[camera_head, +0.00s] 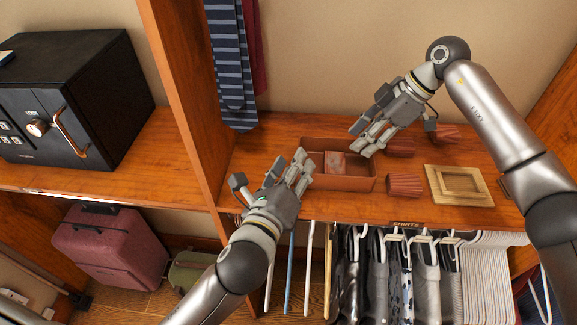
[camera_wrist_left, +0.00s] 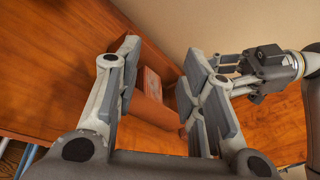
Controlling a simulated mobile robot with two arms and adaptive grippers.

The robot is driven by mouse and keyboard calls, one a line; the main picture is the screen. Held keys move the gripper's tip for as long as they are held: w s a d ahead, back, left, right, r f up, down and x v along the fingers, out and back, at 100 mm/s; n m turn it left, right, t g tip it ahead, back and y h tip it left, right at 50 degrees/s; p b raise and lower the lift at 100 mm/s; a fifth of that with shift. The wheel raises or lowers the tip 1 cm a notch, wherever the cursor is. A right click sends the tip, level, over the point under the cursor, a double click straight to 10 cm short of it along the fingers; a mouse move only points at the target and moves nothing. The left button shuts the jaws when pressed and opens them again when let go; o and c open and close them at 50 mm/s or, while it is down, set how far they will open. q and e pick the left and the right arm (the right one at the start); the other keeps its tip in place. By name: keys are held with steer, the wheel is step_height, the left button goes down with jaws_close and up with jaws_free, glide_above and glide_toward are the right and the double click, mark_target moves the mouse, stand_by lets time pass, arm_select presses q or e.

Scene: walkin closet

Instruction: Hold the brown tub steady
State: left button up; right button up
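The brown tub (camera_head: 350,184) is a low rectangular open box on the wooden shelf. A reddish-brown block or packet (camera_head: 335,163) lies inside it. My left gripper (camera_head: 303,170) is at the tub's left end. In the left wrist view my left gripper (camera_wrist_left: 160,85) is open, with the tub (camera_wrist_left: 153,112) seen between and beyond its fingers; I cannot tell whether they touch it. My right gripper (camera_head: 364,140) is over the tub's back right corner, pointing down and left. Its finger opening is not clear.
Ribbed reddish-brown cups or rolls lie right of the tub, one in front (camera_head: 404,185) and others behind. A wooden frame-like tray (camera_head: 459,186) is further right. A wooden divider (camera_head: 185,100) and hanging ties (camera_head: 230,65) stand to the left. Clothes hang below the shelf.

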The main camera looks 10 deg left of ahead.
arm_select(q)
steer(key=w+f+m+g+y, duration=0.1)
steer(key=w+a+f+m+g+y, duration=0.1)
steer(key=shift+m+g, duration=0.4)
steer(key=x, duration=1)
steer(key=shift+w+a+f, duration=0.2)
steer(key=shift+w+a, duration=0.05)
steer(key=shift+w, duration=0.05)
jaws_close()
stand_by(0.4)
